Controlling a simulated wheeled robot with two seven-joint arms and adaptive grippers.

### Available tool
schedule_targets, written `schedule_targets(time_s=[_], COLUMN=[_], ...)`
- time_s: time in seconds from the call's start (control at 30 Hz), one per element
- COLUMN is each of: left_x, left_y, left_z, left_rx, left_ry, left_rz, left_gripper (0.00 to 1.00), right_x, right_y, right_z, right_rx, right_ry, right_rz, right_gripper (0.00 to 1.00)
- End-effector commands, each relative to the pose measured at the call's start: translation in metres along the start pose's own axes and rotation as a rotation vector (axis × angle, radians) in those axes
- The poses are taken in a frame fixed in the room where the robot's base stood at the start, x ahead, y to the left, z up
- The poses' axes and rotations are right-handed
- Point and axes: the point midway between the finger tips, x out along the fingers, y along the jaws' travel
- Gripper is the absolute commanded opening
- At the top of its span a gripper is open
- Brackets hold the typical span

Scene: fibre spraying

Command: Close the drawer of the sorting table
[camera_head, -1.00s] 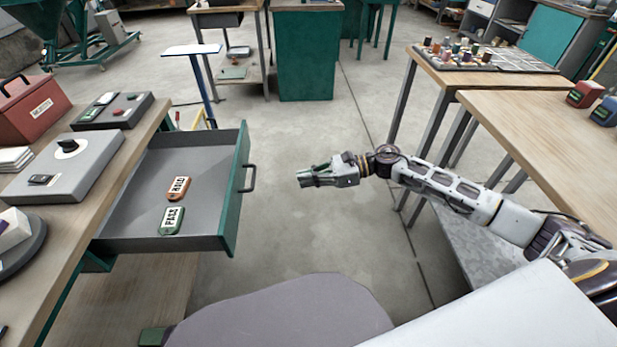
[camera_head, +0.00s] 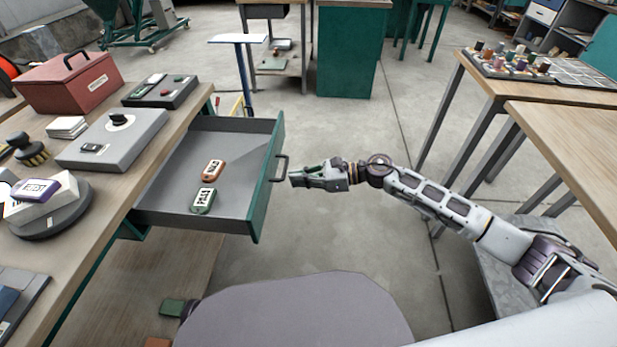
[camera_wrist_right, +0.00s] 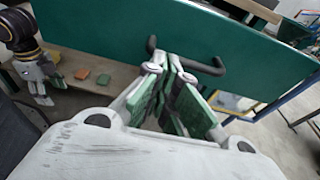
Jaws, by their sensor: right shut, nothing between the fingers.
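The sorting table (camera_head: 130,180) is on the left with its grey drawer (camera_head: 232,150) pulled out. An orange tag (camera_head: 213,170) and a green PASS tag (camera_head: 204,200) lie inside. The green drawer front has a dark bar handle (camera_head: 281,167), which also shows in the right wrist view (camera_wrist_right: 212,68). My right gripper (camera_head: 292,178) is shut and empty, its tips just in front of the handle; I cannot tell whether they touch. In the right wrist view its fingers (camera_wrist_right: 172,68) overlap the handle. My left gripper (camera_wrist_right: 40,85) shows only there, at the left edge; its jaws are unclear.
On the tabletop are a red toolbox (camera_head: 72,85), a grey box with a knob (camera_head: 112,140) and a round stand (camera_head: 55,215). A wooden table (camera_head: 575,140) stands on the right.

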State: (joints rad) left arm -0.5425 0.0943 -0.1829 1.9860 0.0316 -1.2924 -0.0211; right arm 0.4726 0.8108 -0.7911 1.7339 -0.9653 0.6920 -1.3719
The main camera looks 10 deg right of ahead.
Motion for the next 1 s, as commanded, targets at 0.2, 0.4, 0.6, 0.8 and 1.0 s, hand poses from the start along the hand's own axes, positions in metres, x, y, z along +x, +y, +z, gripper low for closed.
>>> schedule_targets(time_s=[0.2, 0.4, 0.6, 0.8, 1.0], left_x=[-0.001, -0.002, -0.002, -0.002, -0.003], left_y=[0.000, 0.000, 0.000, 0.000, 0.000], left_z=[-0.001, -0.003, -0.004, -0.004, -0.005], left_rx=[0.000, 0.000, 0.000, 0.000, 0.000], left_ry=[0.003, 0.005, 0.007, 0.008, 0.011], left_rz=[0.000, 0.000, -0.001, -0.001, 0.000], left_gripper=[0.65, 0.65, 0.65, 0.65, 0.65], right_x=[0.006, 0.006, 0.007, 0.017, 0.040], right_y=[0.000, 0.000, 0.000, 0.001, 0.000], right_z=[0.000, 0.000, 0.001, 0.003, 0.008], right_rx=[-0.001, -0.001, -0.001, 0.000, -0.001], right_ry=[0.000, 0.000, 0.000, -0.002, -0.003], right_rz=[0.000, 0.001, 0.001, 0.002, 0.002], right_gripper=[0.00, 0.00, 0.00, 0.00, 0.00])
